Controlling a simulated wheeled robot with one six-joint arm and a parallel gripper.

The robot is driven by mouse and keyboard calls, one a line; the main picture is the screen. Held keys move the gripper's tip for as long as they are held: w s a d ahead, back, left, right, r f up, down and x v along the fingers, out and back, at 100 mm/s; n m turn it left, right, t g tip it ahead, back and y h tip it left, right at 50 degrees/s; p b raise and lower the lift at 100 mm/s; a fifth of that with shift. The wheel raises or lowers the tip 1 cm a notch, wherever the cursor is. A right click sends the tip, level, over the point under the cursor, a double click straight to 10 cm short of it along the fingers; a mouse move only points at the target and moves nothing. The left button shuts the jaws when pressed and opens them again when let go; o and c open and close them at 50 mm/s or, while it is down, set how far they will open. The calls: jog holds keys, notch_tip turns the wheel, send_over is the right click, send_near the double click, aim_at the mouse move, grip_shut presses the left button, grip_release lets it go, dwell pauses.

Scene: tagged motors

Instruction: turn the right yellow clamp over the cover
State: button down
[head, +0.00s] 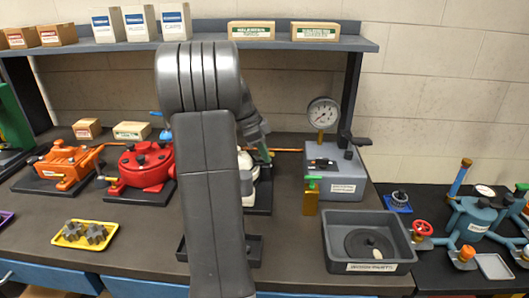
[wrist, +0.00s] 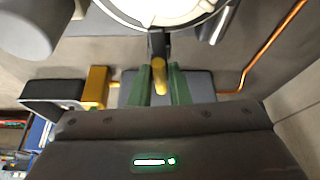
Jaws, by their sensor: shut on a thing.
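The white motor (head: 249,166) shows in the head view only as a sliver to the right of my arm. In the wrist view its round white cover (wrist: 165,8) fills the top edge. A yellow clamp (wrist: 159,76) on a dark mount stands at the near edge of the cover. My gripper (wrist: 163,84) has its green fingers on both sides of this clamp and is shut on it. The clamp points away from the cover, towards my palm. My arm hides the fingertips and the clamp in the head view.
In the wrist view a yellow block (wrist: 96,87) with a dark part stands left of my fingers, and a copper pipe (wrist: 268,52) runs at the right. In the head view, a red motor (head: 146,168) stands left, a gauge unit (head: 337,180) and grey parts tray (head: 340,217) right.

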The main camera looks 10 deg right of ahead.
jog(key=shift+m+g, duration=0.3)
jog(key=shift+m, duration=0.4)
jog(key=c, duration=1.4)
grip_release()
jog(key=shift+o, duration=0.2)
jog(key=v, duration=1.4)
jog(key=shift+p, duration=0.4)
jog(key=shift+w+d+f, duration=0.1)
jog(key=shift+w, duration=0.05)
jog(key=x, duration=1.4)
jog(key=shift+b, duration=0.3)
